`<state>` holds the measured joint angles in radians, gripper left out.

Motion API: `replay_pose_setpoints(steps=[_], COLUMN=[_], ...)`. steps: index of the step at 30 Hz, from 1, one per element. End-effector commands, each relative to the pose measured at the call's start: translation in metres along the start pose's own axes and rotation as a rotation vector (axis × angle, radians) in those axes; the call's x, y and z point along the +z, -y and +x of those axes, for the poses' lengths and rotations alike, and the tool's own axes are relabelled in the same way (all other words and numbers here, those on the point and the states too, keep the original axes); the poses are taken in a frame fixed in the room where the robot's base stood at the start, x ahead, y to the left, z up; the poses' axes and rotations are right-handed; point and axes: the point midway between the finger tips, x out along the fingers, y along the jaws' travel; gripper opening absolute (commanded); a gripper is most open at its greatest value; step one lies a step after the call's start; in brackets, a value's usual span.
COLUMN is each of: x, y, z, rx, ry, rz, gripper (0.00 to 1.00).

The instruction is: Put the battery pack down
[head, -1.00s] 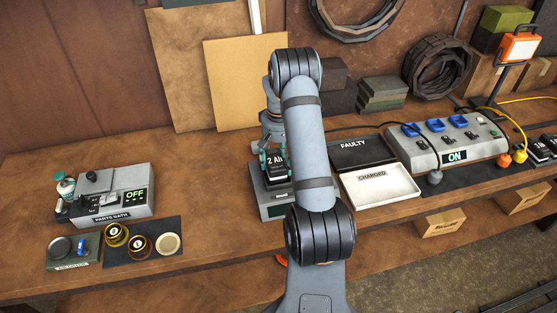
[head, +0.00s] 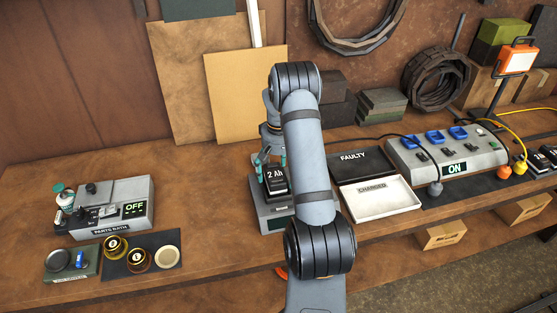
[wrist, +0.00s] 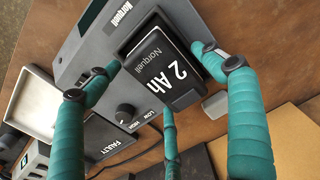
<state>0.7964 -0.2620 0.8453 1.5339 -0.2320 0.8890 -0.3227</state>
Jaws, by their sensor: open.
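The black battery pack (head: 276,179), marked "2 Ah", sits upright on a grey tester-like unit (head: 276,211). In the wrist view the pack (wrist: 165,75) rests in the dark bay on the top of the unit (wrist: 82,47), which has a LOW/HIGH knob. My gripper (head: 271,161) is open around the pack. In the wrist view its teal fingers (wrist: 158,68) stand spread on either side of the pack, with gaps visible. My arm hides part of the unit in the head view.
A black FAULTY tray (head: 360,164) and a white CHARGED tray (head: 382,211) lie right of the unit. A charging station (head: 447,154) reading ON stands further right. The bench between bath and unit is clear.

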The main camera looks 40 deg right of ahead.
Motion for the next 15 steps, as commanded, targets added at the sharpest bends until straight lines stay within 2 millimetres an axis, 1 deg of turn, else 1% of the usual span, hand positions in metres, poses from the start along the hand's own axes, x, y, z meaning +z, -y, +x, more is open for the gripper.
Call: replay_pose_setpoints(steps=[4, 9, 12, 15], x=[-0.002, -0.002, -0.002, -0.001], y=[0.000, 0.000, 0.000, 0.000], z=[-0.026, -0.066, -0.086, -0.103], rx=[0.001, 0.001, 0.001, 0.000], ry=[-0.009, -0.009, -0.007, -0.005], rz=[0.000, 0.001, 0.000, 0.001], gripper=[0.82, 0.82, 0.82, 0.82])
